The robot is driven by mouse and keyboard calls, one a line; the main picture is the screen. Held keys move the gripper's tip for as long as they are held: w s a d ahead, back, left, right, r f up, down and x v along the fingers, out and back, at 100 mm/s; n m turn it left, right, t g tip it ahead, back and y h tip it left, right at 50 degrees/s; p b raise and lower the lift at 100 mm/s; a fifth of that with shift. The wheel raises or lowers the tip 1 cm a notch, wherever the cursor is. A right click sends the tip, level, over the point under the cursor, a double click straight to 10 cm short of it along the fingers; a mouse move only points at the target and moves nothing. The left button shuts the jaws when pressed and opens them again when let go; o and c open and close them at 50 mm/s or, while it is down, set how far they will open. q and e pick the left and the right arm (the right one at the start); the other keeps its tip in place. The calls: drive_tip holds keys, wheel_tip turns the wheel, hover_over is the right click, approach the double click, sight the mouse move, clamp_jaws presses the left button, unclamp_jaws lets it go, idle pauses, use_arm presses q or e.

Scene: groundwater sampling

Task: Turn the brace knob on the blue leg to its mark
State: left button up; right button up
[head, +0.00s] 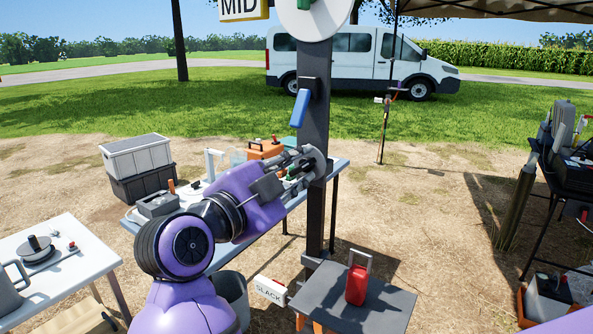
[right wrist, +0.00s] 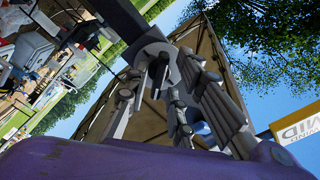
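I cannot make out a blue leg for certain. A thin canopy leg (head: 384,130) stands on the dirt behind the dark post, with a small white tag (head: 379,100) and a small purplish fitting (head: 399,86) that may be a knob; any mark is too small to see. My right gripper (head: 303,168) is at a grey disc (head: 321,163) on the dark post (head: 314,120). The disc (right wrist: 157,48) also shows beyond the fingers in the right wrist view. Something dark green lies by the fingers; whether they hold it is unclear. My left gripper is not in view.
A blue lever (head: 300,108) sits on the post above my gripper. A dark stand (head: 340,310) bears a red container (head: 357,284). A white table (head: 95,262) is at left. Dirt right of the post is open.

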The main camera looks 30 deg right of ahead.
drive_tip(key=shift+d, duration=0.1)
clamp_jaws()
drive_tip(key=m, duration=0.4)
drive_tip(key=shift+f+b, duration=0.1)
drive_tip(key=shift+b, duration=0.3)
drive_tip(key=m+b, duration=0.1)
drive_tip(key=m, duration=0.4)
drive_tip(key=m+b, duration=0.3)
drive_tip(key=m, duration=0.4)
drive_tip(key=shift+m+b, duration=0.4)
drive_tip(key=shift+m, duration=0.7)
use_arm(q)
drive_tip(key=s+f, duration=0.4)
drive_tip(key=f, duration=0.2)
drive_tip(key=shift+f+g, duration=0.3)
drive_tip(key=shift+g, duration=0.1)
